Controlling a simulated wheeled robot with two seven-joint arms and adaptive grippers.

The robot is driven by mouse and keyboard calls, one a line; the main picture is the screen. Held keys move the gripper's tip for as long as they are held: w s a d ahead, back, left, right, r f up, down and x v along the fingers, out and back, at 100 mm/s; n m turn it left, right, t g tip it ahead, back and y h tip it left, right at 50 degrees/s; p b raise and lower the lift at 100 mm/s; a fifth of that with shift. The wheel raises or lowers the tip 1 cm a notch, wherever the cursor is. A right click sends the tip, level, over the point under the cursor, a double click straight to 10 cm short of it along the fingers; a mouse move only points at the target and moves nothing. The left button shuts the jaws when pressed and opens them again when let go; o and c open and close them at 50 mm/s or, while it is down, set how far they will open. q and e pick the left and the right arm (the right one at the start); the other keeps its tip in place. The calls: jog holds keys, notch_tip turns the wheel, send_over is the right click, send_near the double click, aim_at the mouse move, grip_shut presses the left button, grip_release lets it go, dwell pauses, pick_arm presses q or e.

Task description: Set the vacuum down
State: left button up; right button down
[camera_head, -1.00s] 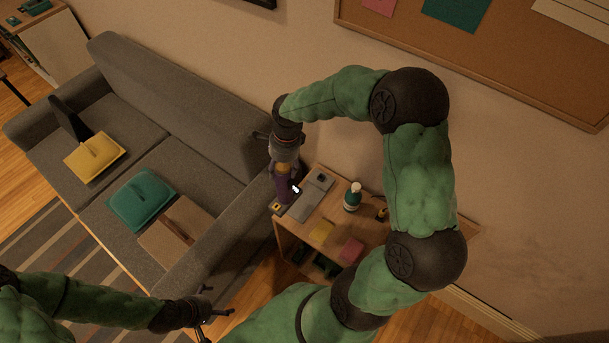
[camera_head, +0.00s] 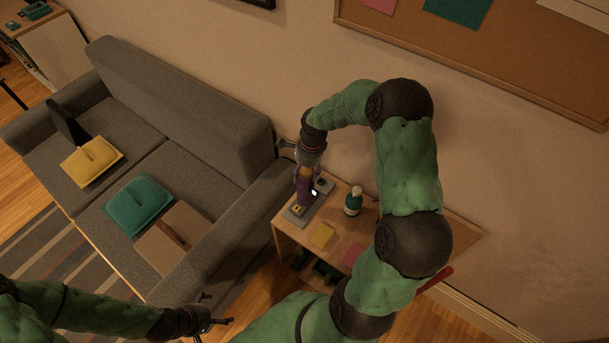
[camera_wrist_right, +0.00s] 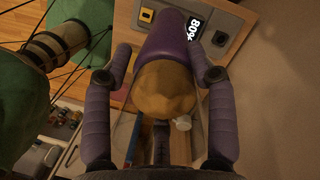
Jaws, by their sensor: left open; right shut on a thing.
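The vacuum (camera_head: 303,190) is purple with a tan end, held upright over the grey flat base (camera_head: 293,218) at the left end of the wooden side table. In the right wrist view the purple body (camera_wrist_right: 166,42) and tan end (camera_wrist_right: 165,90) sit between my right fingers, and a small display reads 80%. My right gripper (camera_head: 309,165) is shut on the vacuum from above. I cannot tell whether the vacuum's lower end touches the base. My left gripper (camera_head: 213,319) is open and empty, low in the head view beside the sofa arm.
The wall and corkboard (camera_head: 520,55) are behind.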

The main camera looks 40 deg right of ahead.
jog(key=shift+f, duration=0.6)
jog(key=shift+r, duration=0.1)
jog(key=shift+c, duration=1.9)
grip_release()
jog(key=r+p, duration=0.1)
jog(key=r, duration=0.3)
jog(key=d+r, duration=0.1)
jog(key=r, duration=0.3)
jog(key=r+p, duration=0.1)
jog(key=r, duration=0.2)
jog(key=shift+s+d+r+p, duration=0.25)
jog(key=shift+s+r+p, duration=0.05)
jog(key=shift+r+p, duration=0.1)
